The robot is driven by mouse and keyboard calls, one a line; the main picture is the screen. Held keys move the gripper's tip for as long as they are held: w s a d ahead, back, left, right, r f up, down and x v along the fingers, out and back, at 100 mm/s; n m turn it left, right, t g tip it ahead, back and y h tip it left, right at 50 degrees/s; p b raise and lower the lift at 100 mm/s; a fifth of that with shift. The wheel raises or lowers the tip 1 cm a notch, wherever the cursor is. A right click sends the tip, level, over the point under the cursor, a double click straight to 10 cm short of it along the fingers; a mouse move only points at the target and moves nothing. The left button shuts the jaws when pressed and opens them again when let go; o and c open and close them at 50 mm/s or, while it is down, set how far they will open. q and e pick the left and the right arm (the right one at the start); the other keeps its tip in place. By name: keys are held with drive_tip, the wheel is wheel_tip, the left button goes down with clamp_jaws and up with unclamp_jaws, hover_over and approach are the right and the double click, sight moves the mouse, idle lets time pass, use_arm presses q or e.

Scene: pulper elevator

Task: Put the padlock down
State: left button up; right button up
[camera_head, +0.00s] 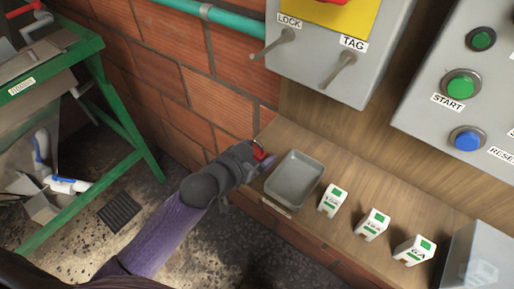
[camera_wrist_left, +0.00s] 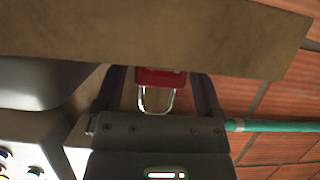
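The red padlock (camera_head: 259,152) is at the left end of the wooden shelf, by the brick wall. In the left wrist view its red body (camera_wrist_left: 160,77) is between the two fingers, with the silver shackle pointing back toward the palm. The wrist view (camera_wrist_left: 159,80) shows the fingertips right by the brown wood, which cuts off the far end of the body. I cannot tell whether the padlock touches the shelf. My right gripper is out of view.
A grey tray (camera_head: 295,180) lies on the wooden shelf (camera_head: 345,179), just right of my left gripper. Several small white-and-green boxes (camera_head: 332,201) stand farther right. The grey lock and tag panel (camera_head: 325,62) hangs above. A green frame (camera_head: 122,118) stands at the left.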

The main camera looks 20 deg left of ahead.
use_arm(q)
drive_tip(key=shift+o, duration=0.3)
drive_tip(key=shift+r, duration=0.2)
drive_tip(key=p+v, duration=0.3)
drive_tip(key=v, duration=0.9)
drive_tip(key=s+a+f+n+g+y, duration=0.1)
drive_tip(key=s+a+f+g, duration=0.15)
drive_tip(key=f, duration=0.55)
drive_tip(key=s+a+f+g+y, duration=0.1)
drive_tip(key=s+f+y, duration=0.15)
drive_tip(key=f, duration=0.55)
drive_tip(key=s+a+f+n+g+y, duration=0.1)
drive_tip(key=s+a+f+g, duration=0.15)
drive_tip(key=f, duration=0.45)
drive_tip(key=s+d+f+g, duration=0.1)
drive_tip(key=s+f+g, duration=0.2)
drive_tip(key=s, duration=0.6)
drive_tip(key=s+d+f+g, duration=0.2)
drive_tip(key=s+f, duration=0.6)
drive_tip(key=s, duration=0.2)
drive_tip(key=shift+s+d+f+m+g, duration=0.2)
drive_tip(key=shift+f+m+g, duration=0.1)
drive_tip(key=shift+f+g, duration=0.1)
